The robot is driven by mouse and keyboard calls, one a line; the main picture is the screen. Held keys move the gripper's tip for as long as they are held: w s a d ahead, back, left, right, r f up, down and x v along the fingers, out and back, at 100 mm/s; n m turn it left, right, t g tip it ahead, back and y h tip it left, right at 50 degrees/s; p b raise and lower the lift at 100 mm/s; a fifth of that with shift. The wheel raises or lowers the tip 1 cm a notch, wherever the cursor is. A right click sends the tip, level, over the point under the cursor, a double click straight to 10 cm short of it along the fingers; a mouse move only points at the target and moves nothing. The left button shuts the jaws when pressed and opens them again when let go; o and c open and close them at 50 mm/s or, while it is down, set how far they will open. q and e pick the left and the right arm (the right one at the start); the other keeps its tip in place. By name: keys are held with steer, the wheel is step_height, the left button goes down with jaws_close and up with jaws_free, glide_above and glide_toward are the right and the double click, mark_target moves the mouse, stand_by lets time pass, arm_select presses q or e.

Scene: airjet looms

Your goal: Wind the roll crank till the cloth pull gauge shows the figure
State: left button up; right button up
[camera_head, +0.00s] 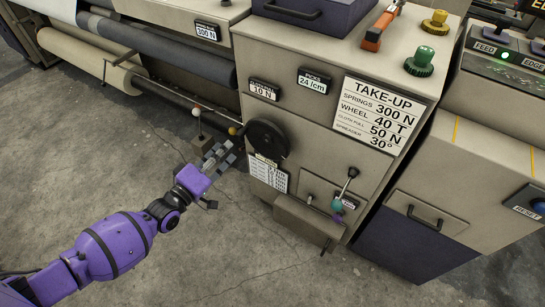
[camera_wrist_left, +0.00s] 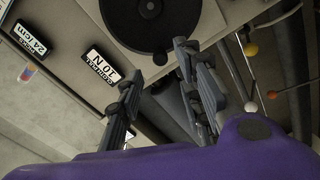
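The roll crank (camera_head: 267,139) is a black disc on the front of the beige take-up cabinet. In the left wrist view the disc (camera_wrist_left: 150,18) shows at the top, with a small dark knob (camera_wrist_left: 160,58) at its lower edge. The cloth pull gauge (camera_head: 264,90) reads 10 N; it also shows in the left wrist view (camera_wrist_left: 102,65). The TAKE-UP placard (camera_head: 376,115) lists cloth pull 50 N. My left gripper (camera_head: 227,153) is open beside the disc's left edge. Its fingers (camera_wrist_left: 157,66) are apart, with the knob near their tips; contact is unclear. My right gripper is out of view.
Ball-ended levers (camera_head: 197,112) stand left of the crank. Cloth rolls (camera_head: 90,60) lie at upper left. A lever with a teal part (camera_head: 337,204) is at the cabinet's lower right. The concrete floor (camera_head: 130,160) around my left arm is clear.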

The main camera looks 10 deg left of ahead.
mark_target(237, 137)
arm_select(q)
steer(key=b+x, duration=0.2)
steer(key=x, duration=0.5)
steer(key=shift+w+f, duration=0.1)
steer(key=shift+f, duration=0.05)
steer(key=shift+c, duration=0.3)
jaws_close()
